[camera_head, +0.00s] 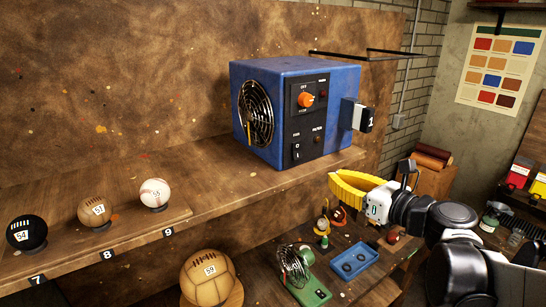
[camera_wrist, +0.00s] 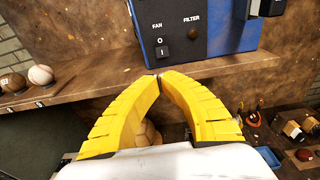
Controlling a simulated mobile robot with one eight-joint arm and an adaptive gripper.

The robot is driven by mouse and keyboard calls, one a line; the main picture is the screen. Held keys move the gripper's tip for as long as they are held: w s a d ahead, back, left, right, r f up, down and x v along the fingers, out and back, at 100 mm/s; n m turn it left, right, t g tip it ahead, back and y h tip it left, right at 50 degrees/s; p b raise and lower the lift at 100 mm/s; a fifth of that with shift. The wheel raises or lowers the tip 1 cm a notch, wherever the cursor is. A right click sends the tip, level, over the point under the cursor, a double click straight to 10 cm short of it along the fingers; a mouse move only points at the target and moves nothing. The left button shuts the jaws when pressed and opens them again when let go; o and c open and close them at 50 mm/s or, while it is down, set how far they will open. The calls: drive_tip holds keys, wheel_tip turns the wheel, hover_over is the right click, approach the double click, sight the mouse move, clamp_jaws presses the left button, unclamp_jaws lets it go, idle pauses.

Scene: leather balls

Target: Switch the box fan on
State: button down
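The blue box fan (camera_head: 330,110) stands on the wooden shelf, with a round metal grille (camera_head: 256,113) on its left face. Its black panel has an orange knob (camera_head: 305,100) and, below, a FAN rocker switch (camera_head: 297,152) marked O and I. The switch also shows in the wrist view (camera_wrist: 162,46), beside a dark FILTER button (camera_wrist: 193,34). I cannot tell which side of the switch is pressed. My gripper (camera_wrist: 158,75) has yellow fingers with tips together and nothing between them. They are below the switch, apart from it. My gripper also shows in the head view (camera_head: 336,180).
The shelf's front edge (camera_wrist: 90,92) runs below the fan. Numbered balls (camera_head: 97,211) sit on the shelf at left. A larger ball (camera_head: 208,277), a small green fan (camera_head: 300,275) and a blue tray (camera_head: 335,266) are lower down. A white-fronted box (camera_head: 362,117) sticks out from the fan's right side.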

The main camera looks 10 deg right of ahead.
sight(293, 159)
drive_tip(key=p+x, duration=0.2)
drive_tip(key=x, duration=1)
drive_tip(key=shift+w+a, duration=0.1)
drive_tip(key=shift+w, duration=0.05)
drive_tip(key=shift+w+a+f, duration=0.15)
drive_tip(key=shift+w+a, duration=0.1)
drive_tip(key=shift+w, duration=0.3)
drive_tip(key=shift+w+a+f+b, duration=0.15)
drive_tip(key=shift+w+f+b, duration=0.05)
drive_tip(key=shift+b, duration=0.15)
drive_tip(key=shift+w, duration=0.15)
drive_tip(key=shift+r, duration=0.1)
